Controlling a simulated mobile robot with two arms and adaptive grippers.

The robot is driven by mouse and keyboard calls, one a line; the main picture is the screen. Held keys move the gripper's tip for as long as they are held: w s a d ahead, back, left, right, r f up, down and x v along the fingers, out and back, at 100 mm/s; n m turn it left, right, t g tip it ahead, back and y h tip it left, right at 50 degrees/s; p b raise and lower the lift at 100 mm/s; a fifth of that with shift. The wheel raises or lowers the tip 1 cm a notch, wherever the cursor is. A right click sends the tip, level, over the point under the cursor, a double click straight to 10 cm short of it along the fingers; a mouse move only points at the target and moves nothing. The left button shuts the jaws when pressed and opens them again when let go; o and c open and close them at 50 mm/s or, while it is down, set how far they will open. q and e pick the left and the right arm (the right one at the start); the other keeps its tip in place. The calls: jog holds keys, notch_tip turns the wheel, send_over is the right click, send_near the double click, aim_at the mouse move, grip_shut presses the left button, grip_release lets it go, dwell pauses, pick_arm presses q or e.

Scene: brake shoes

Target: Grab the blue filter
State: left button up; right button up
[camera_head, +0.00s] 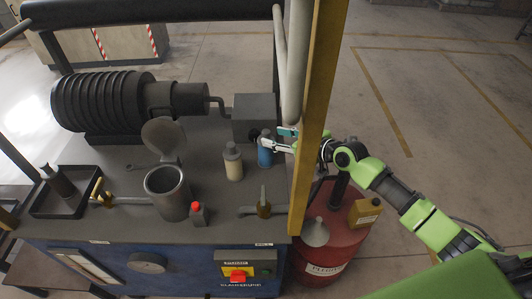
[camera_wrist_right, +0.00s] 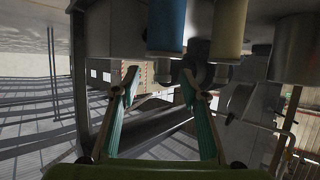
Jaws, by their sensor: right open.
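The blue filter (camera_head: 265,153) is a small upright cylinder on the dark workbench, right of a cream bottle. My right gripper (camera_head: 277,139) is at its upper right, with the fingers pointing left toward it. One finger overlaps the filter's top in the head view; whether they touch I cannot tell. In the right wrist view the blue filter (camera_wrist_right: 166,28) hangs in from the top edge, above the open, empty fingers (camera_wrist_right: 159,88). My left gripper is not in view.
The cream bottle (camera_head: 233,162) stands close left of the filter. A yellow post (camera_head: 314,120) rises at the bench's right edge, beside my gripper. A grey box (camera_head: 254,117) is behind the filter and a valve handle (camera_head: 263,204) in front. A red drum (camera_head: 335,245) stands below my arm.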

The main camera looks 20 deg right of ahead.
aim_at(268, 137)
jog(key=b+x, duration=0.1)
jog(key=x, duration=0.3)
jog(key=shift+w+a+b, duration=0.1)
jog(key=shift+a+b, duration=0.25)
jog(key=shift+w+f, duration=0.1)
jog(key=shift+w, duration=0.1)
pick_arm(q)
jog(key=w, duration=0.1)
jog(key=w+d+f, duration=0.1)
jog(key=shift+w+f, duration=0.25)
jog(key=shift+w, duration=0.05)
pick_arm(e)
jog(key=shift+s, duration=0.15)
jog(key=c, duration=1.1)
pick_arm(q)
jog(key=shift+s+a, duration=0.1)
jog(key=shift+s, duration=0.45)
pick_arm(e)
grip_shut()
